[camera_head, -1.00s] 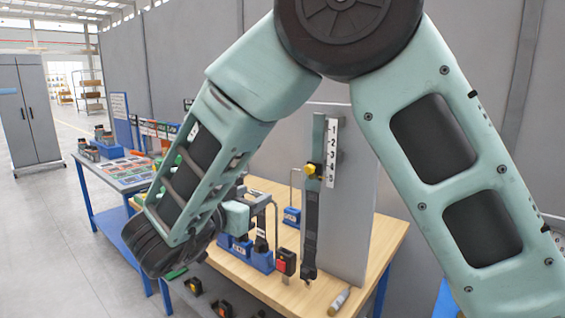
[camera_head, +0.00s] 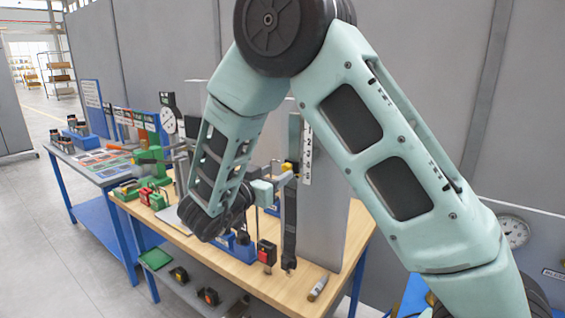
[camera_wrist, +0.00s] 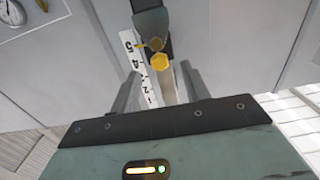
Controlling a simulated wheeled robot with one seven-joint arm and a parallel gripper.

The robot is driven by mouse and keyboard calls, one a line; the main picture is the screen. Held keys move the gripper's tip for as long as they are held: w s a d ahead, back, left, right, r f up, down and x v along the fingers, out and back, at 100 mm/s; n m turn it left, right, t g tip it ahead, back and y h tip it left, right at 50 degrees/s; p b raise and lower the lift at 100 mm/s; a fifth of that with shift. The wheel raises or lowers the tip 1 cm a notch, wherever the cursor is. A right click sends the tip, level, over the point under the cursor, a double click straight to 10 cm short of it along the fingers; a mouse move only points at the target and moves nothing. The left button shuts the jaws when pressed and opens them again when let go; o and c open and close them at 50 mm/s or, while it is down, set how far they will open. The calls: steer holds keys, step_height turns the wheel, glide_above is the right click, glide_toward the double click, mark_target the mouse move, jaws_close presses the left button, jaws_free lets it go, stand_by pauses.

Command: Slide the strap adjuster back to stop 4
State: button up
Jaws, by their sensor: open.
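The strap adjuster is a dark slider with a yellow knob (camera_wrist: 159,62) on an upright strap (camera_head: 290,225). A white number scale (camera_head: 306,150) runs beside it. In the wrist view, the scale (camera_wrist: 138,62) appears upside down, and the knob's small yellow pointer lies near the 4 and 5 marks; I cannot tell exactly which. My gripper (camera_wrist: 157,75) is open, its fingers on either side of the line to the knob, with the knob just beyond the tips. In the head view, my gripper (camera_head: 278,187) is beside the knob, partly covering that area. No grip on it shows.
A grey panel (camera_head: 332,240) stands behind the strap on the wooden table (camera_head: 285,288). A red-buttoned box (camera_head: 267,254) and a cylindrical tool (camera_head: 318,288) stand near the strap's foot. Green fixtures (camera_head: 150,160) are at the left.

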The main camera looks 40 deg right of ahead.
mark_target(285, 169)
steer(key=shift+p+x, duration=0.5)
steer(key=shift+x, duration=1.4)
jaws_close()
steer(key=shift+r+p, duration=0.85)
steer(key=shift+r, duration=0.9)
steer(key=shift+f, duration=0.1)
jaws_free()
steer(key=shift+a, duration=0.1)
